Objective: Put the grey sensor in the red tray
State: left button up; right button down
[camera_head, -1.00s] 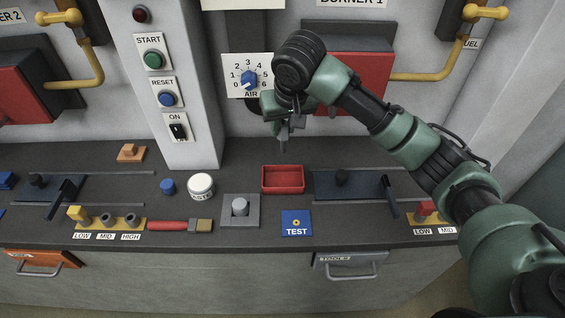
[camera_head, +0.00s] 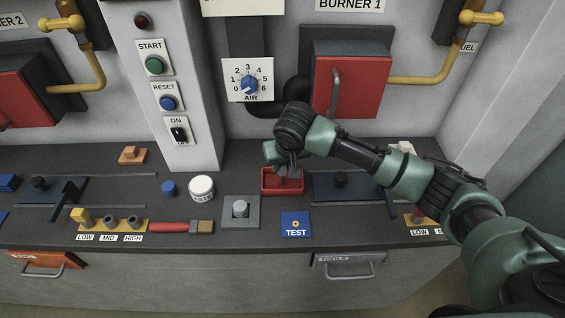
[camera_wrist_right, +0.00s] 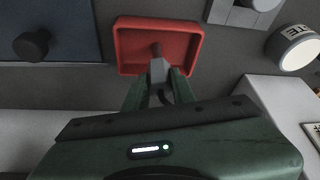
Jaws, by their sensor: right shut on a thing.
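The red tray (camera_head: 283,190) stands on the dark counter below the air dial, and it fills the top middle of the right wrist view (camera_wrist_right: 127,48). My right gripper (camera_head: 287,171) is over the tray, its fingers pointing down. In the right wrist view my right gripper (camera_wrist_right: 160,84) is shut on the grey sensor (camera_wrist_right: 159,70), whose thin brownish tip points into the tray. I cannot tell whether the tip touches the tray floor. In the head view the sensor is mostly hidden by the gripper. My left gripper is in no view.
A grey block with a round knob (camera_head: 240,208), a white jar (camera_head: 201,187) and a blue TEST card (camera_head: 296,224) lie near the tray. A dark slider panel (camera_head: 335,186) is right of it. The red burner door (camera_head: 352,88) stands behind.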

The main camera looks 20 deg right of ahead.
jog(key=c, duration=1.2)
grip_release()
jog(key=shift+o, duration=0.2)
jog(key=b+v, duration=0.1)
jog(key=v, duration=1.1)
